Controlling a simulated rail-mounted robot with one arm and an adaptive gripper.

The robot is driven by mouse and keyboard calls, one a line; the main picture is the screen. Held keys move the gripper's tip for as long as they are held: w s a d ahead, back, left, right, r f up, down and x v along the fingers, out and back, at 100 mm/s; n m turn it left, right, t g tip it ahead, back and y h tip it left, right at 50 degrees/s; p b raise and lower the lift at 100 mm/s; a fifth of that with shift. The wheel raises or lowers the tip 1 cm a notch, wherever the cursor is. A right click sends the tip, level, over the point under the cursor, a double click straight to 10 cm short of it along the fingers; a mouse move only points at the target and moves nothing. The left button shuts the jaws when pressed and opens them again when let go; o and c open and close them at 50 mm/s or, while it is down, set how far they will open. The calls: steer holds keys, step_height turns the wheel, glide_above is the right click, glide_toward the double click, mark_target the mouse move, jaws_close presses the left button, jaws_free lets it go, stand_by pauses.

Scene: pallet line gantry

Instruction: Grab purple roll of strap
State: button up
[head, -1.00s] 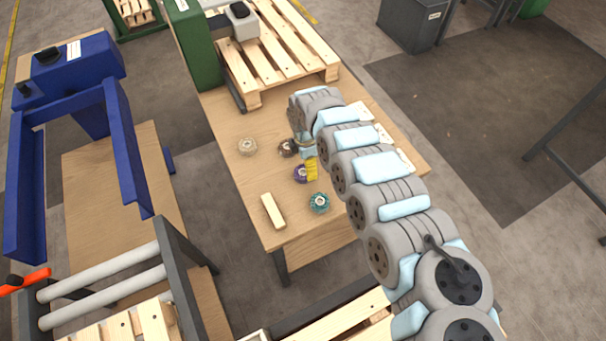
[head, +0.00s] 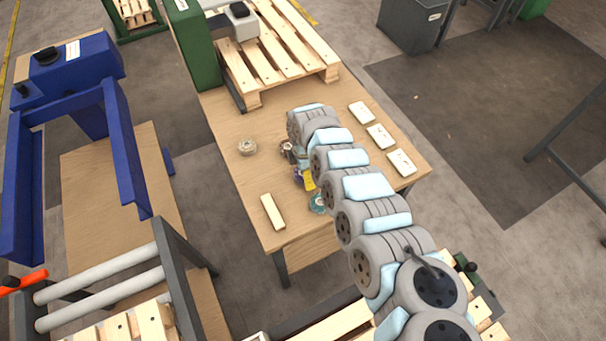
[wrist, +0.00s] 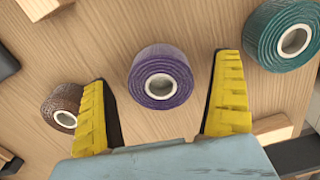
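The purple roll of strap (wrist: 160,77) lies on the wooden table, its pale core facing up, in the wrist view. My gripper (wrist: 163,100) is open, with its yellow fingers on the left and right of the roll and a gap on each side. The roll sits a little ahead of the fingertips' middle and is not held. In the head view the purple roll (head: 298,180) is mostly hidden by my gripper (head: 309,182).
A teal roll (wrist: 285,35) lies right of the purple one, and a brown roll (wrist: 65,107) lies close by the left finger. In the head view a beige roll (head: 247,147), a wooden block (head: 272,211) and several pale blocks (head: 378,136) lie on the table (head: 240,180).

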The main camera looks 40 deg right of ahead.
steer(key=c, duration=1.3)
steer(key=shift+r, duration=0.1)
steer(key=shift+c, duration=0.2)
step_height(320, 180, up, 3)
steer(key=shift+d+r+p, duration=0.1)
steer(key=shift+p, duration=0.4)
steer(key=s+a+r+p, duration=0.6)
steer(key=s+r+p, duration=0.3)
steer(key=s+p, duration=0.3)
steer(key=p, duration=0.3)
steer(key=shift+s+r+p, duration=0.15)
steer(key=shift+r+p, duration=0.25)
